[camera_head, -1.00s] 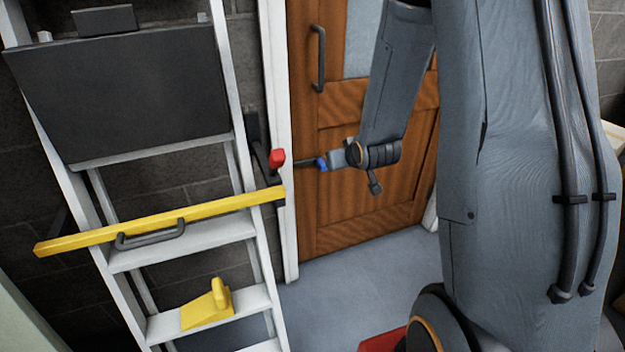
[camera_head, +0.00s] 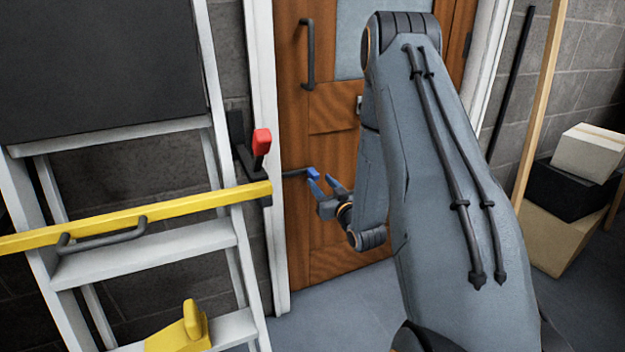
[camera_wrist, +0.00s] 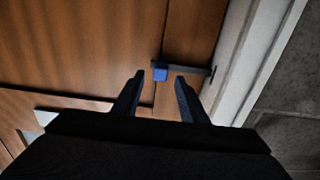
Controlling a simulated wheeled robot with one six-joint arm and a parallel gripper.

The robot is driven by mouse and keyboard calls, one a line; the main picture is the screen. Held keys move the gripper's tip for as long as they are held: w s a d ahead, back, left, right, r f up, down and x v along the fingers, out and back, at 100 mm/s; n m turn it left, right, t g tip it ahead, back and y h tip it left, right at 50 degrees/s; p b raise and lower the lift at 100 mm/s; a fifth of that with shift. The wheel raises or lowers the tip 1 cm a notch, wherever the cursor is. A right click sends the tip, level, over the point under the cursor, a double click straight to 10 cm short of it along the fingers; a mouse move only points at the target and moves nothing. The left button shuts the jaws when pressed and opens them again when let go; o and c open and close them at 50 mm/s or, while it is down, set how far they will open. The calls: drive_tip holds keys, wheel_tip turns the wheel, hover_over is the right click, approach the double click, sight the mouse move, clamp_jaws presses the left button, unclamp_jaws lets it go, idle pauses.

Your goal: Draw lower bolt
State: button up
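The lower bolt is a dark rod with a blue knob (camera_head: 313,173) at the left edge of the brown wooden door (camera_head: 328,236). In the wrist view the blue knob (camera_wrist: 160,74) lies just ahead, in line with the gap between my fingertips. My gripper (camera_head: 325,184) is open and empty, just right of and below the knob in the head view. Its two dark fingers (camera_wrist: 160,78) stand apart in the wrist view. Whether they touch the knob I cannot tell.
A yellow bar (camera_head: 190,207) crosses the ladder (camera_head: 150,250) and reaches the door frame (camera_head: 268,130). A red-ended lever (camera_head: 262,142) is on the frame near the bolt. A black door handle (camera_head: 309,55) is above. Boxes (camera_head: 570,190) are stacked at right.

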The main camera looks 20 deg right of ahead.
sight(316, 178)
drive_tip(key=shift+w+b, duration=0.4)
drive_tip(key=shift+w, duration=2.4)
drive_tip(key=shift+c, duration=0.4)
clamp_jaws()
